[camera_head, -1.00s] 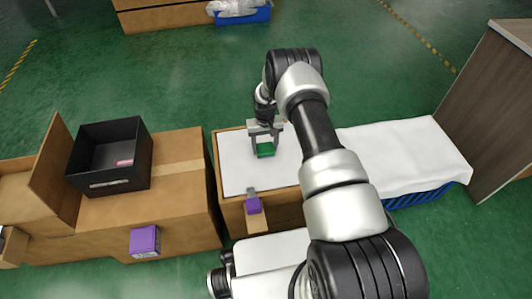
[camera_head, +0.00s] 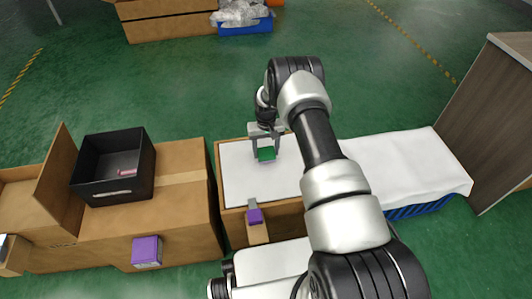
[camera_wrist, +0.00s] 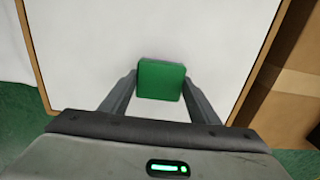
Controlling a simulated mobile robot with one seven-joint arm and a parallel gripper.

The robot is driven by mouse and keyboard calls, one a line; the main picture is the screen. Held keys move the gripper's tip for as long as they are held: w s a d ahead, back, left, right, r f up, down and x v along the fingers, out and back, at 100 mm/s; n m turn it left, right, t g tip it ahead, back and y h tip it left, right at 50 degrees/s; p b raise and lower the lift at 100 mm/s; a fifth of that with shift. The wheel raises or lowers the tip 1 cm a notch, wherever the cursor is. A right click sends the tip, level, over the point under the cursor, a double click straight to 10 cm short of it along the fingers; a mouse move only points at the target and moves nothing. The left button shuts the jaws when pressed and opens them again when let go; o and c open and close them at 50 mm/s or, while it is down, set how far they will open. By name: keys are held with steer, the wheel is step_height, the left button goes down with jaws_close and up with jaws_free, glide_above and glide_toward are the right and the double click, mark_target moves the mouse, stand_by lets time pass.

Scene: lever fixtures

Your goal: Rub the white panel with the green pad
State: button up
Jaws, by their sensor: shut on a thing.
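The white panel (camera_head: 240,183) lies flat in a brown frame on top of a cardboard box, in the middle of the head view. It fills most of the wrist view (camera_wrist: 90,50). The green pad (camera_head: 266,154) is a small square block over the upper right part of the panel. My gripper (camera_head: 265,147) points down and is shut on the pad, one finger on each side. The pad also shows between the fingers in the wrist view (camera_wrist: 160,80). I cannot tell whether the pad's underside touches the panel.
A purple block (camera_head: 255,216) sits on a grey piece at the panel's front edge. A black open box (camera_head: 112,190) holding a small pink item stands on cardboard to the left. A white-covered blue crate (camera_head: 405,170) is right. Another purple box (camera_head: 146,250) is at front left.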

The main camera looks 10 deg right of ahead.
steer(key=shift+r+p, duration=0.3)
steer(key=shift+r, duration=0.95)
steer(key=shift+r+p, duration=0.45)
steer(key=shift+r, duration=1.05)
